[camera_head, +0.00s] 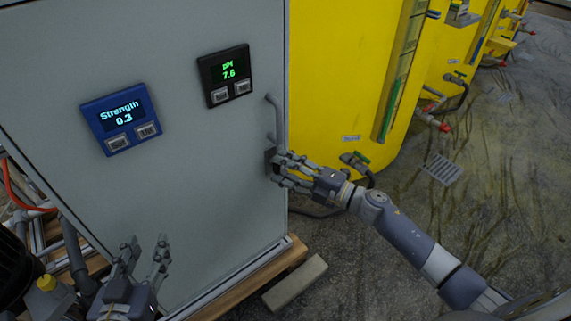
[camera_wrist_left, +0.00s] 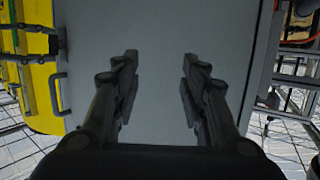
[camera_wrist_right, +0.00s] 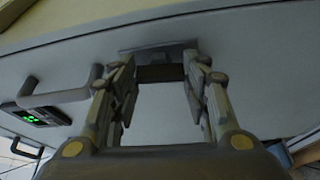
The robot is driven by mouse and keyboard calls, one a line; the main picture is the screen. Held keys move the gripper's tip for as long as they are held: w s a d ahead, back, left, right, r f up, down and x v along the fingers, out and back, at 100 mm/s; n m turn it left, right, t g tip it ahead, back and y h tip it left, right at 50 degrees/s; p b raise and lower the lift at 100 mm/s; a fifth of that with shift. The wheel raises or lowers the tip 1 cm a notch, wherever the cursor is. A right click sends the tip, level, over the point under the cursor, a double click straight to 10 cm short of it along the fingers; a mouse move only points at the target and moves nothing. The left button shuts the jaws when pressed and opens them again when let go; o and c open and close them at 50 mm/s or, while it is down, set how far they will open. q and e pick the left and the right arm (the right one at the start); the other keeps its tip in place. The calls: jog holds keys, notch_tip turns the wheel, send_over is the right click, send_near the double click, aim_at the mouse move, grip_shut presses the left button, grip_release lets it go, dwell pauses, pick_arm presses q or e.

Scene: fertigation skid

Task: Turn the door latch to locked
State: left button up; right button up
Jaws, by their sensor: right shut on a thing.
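The door latch (camera_head: 269,160) is a small dark piece at the right edge of the grey cabinet door (camera_head: 190,190), below the bar handle (camera_head: 273,118). My right gripper (camera_head: 280,164) is at the latch, its fingers shut on it. In the right wrist view the dark latch (camera_wrist_right: 160,71) sits between the fingertips, in front of its grey plate; the fingers partly cover it, and I cannot tell its exact turn. My left gripper (camera_head: 146,248) is open and empty, low in front of the door; the left wrist view shows its two fingers (camera_wrist_left: 159,70) apart with nothing between.
The door carries a blue Strength display (camera_head: 120,118) reading 0.3 and a black pH display (camera_head: 226,76) reading 7.6. Yellow tanks (camera_head: 345,60) with valves stand to the right. A wooden base (camera_head: 255,282) and a loose grey block (camera_head: 295,283) lie below. Floor at right is mostly clear.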

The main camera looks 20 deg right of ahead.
pick_arm(q)
jog(key=s+a+f+g+y+p, duration=0.1)
jog(key=s+a+f+g, duration=0.1)
jog(key=f, duration=0.4)
jog(key=shift+s+g, duration=0.9)
jog(key=shift+s, duration=0.15)
pick_arm(e)
jog(key=shift+n, duration=0.7)
jog(key=o, duration=1.1)
jog(key=shift+g, duration=0.3)
jog(key=shift+c, duration=0.2)
jog(key=v, duration=1.2)
jog(key=shift+a+r, duration=0.15)
